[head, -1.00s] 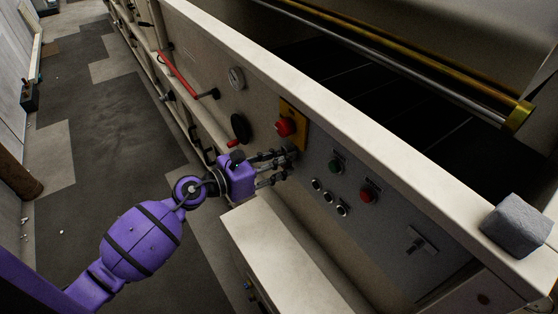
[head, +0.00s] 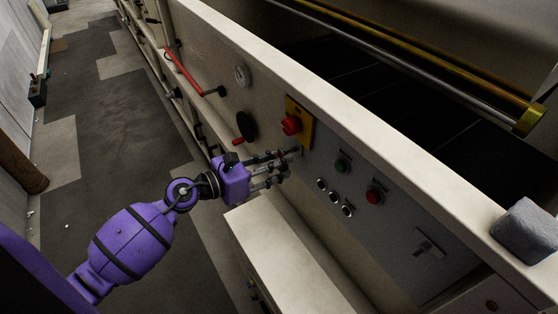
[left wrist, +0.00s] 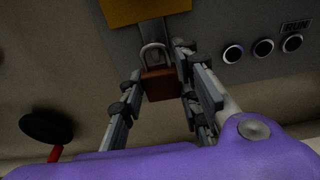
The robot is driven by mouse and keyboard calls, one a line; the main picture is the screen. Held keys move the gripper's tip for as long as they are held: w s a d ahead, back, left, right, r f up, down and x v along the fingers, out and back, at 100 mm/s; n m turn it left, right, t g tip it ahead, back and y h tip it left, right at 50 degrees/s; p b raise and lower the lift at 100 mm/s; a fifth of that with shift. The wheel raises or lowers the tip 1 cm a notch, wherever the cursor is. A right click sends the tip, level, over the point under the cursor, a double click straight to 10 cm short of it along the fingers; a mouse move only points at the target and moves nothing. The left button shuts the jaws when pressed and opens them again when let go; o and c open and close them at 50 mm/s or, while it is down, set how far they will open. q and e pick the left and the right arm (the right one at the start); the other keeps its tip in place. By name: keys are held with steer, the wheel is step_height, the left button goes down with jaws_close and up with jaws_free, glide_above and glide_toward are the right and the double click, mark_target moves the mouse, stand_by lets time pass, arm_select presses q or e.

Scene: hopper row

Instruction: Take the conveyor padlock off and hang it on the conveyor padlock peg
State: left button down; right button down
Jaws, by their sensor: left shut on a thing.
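The padlock (left wrist: 161,85) has a reddish-brown body and a grey shackle. In the left wrist view it is between the fingers of my left gripper (left wrist: 160,95), which is shut on it. Its shackle points up to a grey hasp-like plate (left wrist: 153,32) below a yellow plate; I cannot tell whether the shackle still passes through it. In the head view my left gripper (head: 282,166) is at the grey panel, below the red emergency-stop button (head: 291,125); the padlock cannot be made out there. I cannot pick out the padlock peg. My right gripper is not in view.
A green button (head: 342,166), a red button (head: 374,197) and several small round switches are right of the gripper. A black knob (head: 246,126) is to its left. A pale ledge (head: 290,245) juts out below. A grey block (head: 528,230) lies on the top rim.

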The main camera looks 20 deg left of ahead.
arm_select(q)
steer(key=shift+s+a, duration=0.1)
steer(key=shift+s, duration=0.15)
steer(key=shift+b+v, duration=0.3)
steer(key=shift+v, duration=0.7)
steer(key=shift+f, duration=0.1)
steer(key=c, duration=1.9)
jaws_free()
steer(key=c, duration=0.6)
